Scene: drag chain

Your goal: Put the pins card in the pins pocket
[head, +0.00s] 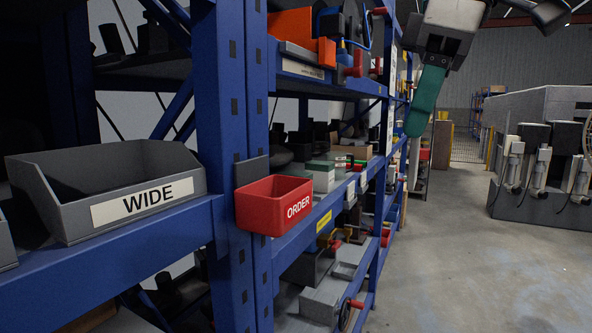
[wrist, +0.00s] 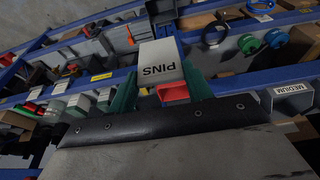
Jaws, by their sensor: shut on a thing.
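The pins card (wrist: 158,62), pale grey with PINS printed in dark letters, shows upside down in the wrist view. It is between the green fingers of my gripper (wrist: 160,86), which is shut on it. The card cannot be made out there. I cannot identify the pins pocket in either view.
Blue shelving (head: 222,130) fills the left and centre. A red ORDER box (head: 272,217) hangs on a post, right of the grey WIDE bin (head: 75,215). A MEDIUM label (wrist: 292,88) shows at right in the wrist view.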

